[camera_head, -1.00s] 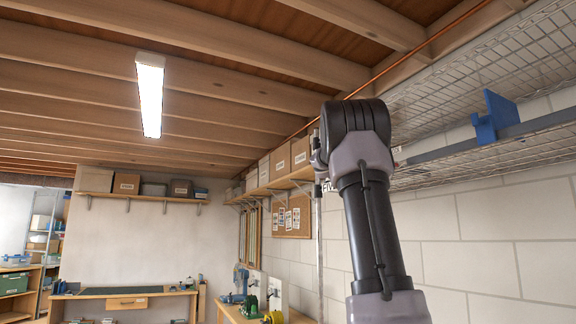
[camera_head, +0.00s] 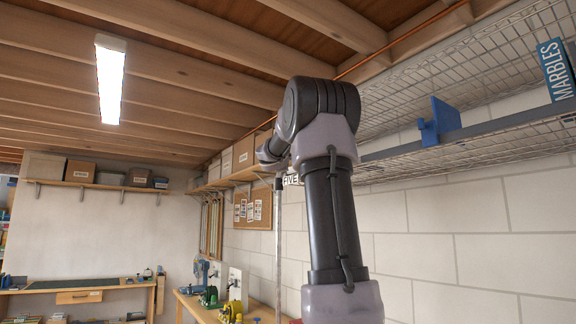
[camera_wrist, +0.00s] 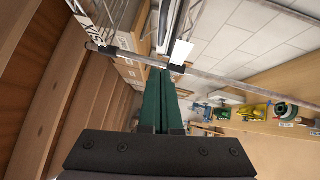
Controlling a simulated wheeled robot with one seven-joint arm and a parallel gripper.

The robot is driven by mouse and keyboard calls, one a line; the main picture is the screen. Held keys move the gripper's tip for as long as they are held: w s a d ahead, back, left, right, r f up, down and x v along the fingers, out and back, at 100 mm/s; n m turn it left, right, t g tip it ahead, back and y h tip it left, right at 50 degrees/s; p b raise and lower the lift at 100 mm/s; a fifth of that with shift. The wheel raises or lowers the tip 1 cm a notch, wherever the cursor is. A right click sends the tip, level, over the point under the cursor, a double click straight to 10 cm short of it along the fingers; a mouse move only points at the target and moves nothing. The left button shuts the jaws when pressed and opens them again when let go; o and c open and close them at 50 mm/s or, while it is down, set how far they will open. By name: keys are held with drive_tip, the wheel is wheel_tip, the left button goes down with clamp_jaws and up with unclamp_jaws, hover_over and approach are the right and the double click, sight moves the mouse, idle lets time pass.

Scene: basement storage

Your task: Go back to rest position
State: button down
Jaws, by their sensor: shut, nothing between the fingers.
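My gripper (camera_wrist: 161,82) shows in the wrist view as two long green fingers side by side. It is shut and holds nothing. In the wrist view a grey metal pole (camera_wrist: 215,74) crosses just past the fingertips, with a small white tag (camera_wrist: 181,52) near it; I cannot tell the gap. In the head view my raised arm stands right of the middle and my gripper is hidden.
A wire shelf (camera_head: 470,142) with a blue bracket (camera_head: 438,122) and a "MARBLES" sign (camera_head: 556,69) lies at right. Boxes (camera_head: 243,152) stand on a wall shelf beyond my arm. A workbench (camera_head: 187,305) with green and yellow tools is below. The ceiling has wooden beams.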

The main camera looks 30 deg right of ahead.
drive_tip(key=shift+v, duration=2.35)
